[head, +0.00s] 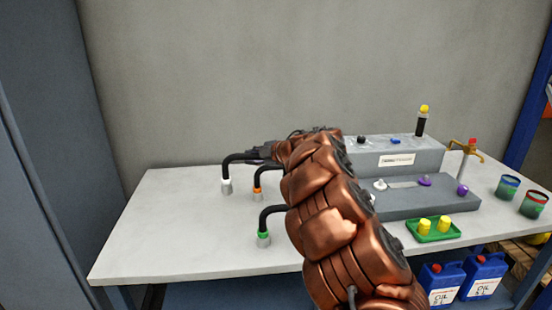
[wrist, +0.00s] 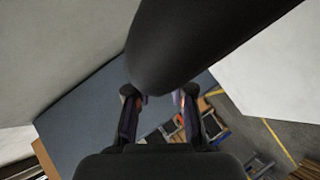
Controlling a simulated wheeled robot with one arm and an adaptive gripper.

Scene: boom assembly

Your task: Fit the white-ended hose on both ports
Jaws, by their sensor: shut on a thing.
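The white-ended hose (head: 238,158) is black and bent. Its white end (head: 226,182) points down over a grey stub at the table's left; I cannot tell whether it is lifted off. My gripper (head: 262,153) is at the hose's upper part, shut on it. In the wrist view, the black hose (wrist: 200,45) fills the top, close to the fingers of my gripper (wrist: 159,93). A white port (head: 380,184) shows on the grey stepped block (head: 430,202). My arm hides part of the block and the hose's other end.
An orange-ended hose (head: 257,189) and a green-ended hose (head: 264,234) stand close by. A green tray (head: 447,236) with yellow caps, a brass tap (head: 467,150) and two cups (head: 508,187) are at the right. The table's (head: 170,235) front left is clear.

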